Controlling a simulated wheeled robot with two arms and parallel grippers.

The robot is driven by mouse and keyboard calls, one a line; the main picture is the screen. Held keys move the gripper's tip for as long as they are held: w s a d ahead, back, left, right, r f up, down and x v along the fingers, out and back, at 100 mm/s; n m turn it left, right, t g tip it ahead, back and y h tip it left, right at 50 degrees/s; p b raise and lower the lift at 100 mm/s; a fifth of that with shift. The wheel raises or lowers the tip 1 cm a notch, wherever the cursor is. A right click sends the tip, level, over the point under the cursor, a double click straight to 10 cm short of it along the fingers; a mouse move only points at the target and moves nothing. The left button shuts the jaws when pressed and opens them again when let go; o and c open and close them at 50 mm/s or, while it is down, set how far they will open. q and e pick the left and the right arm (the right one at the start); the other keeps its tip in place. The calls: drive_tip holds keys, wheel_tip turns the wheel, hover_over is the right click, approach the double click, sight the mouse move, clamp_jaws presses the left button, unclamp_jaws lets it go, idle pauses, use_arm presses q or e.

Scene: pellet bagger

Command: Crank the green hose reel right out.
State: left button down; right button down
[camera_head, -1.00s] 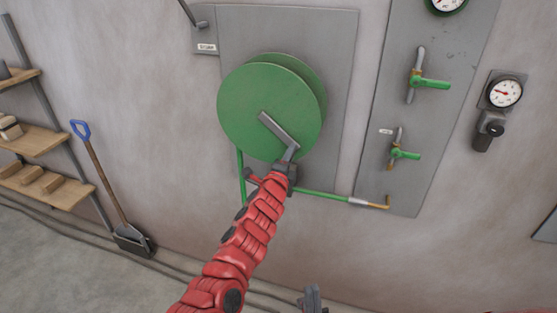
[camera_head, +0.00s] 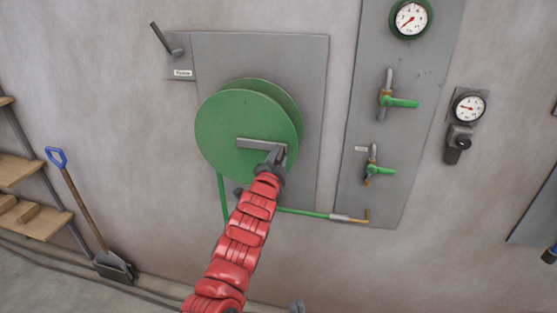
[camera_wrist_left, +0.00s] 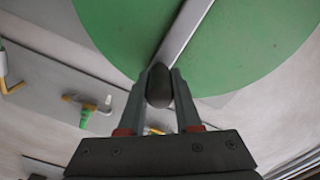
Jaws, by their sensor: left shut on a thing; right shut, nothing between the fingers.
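The green hose reel (camera_head: 245,120) is mounted on a grey wall plate. Its grey crank arm (camera_head: 258,143) lies nearly level, running from the hub to the right. My left gripper (camera_head: 277,158) is shut on the crank handle at the arm's outer end. In the left wrist view, the dark rounded crank handle (camera_wrist_left: 159,86) sits between the two fingers of my left gripper (camera_wrist_left: 160,92), in front of the green disc. A green hose (camera_head: 305,212) runs right from below the reel to a brass fitting. My right gripper (camera_head: 297,307) barely shows at the bottom edge.
Right of the reel is a grey panel (camera_head: 385,140) with two green-handled valves and a gauge (camera_head: 410,18). Another gauge (camera_head: 469,106) hangs further right. A grey lever (camera_head: 166,40) is at upper left. A blue-handled shovel (camera_head: 90,210) leans beside wooden shelves (camera_head: 35,215).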

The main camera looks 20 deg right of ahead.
use_arm(q)
drive_tip(key=shift+w+r, duration=0.1)
drive_tip(key=shift+r, duration=0.15)
drive_tip(key=c, duration=0.6)
unclamp_jaws()
drive_tip(key=shift+a, duration=0.1)
drive_tip(key=shift+f, duration=0.1)
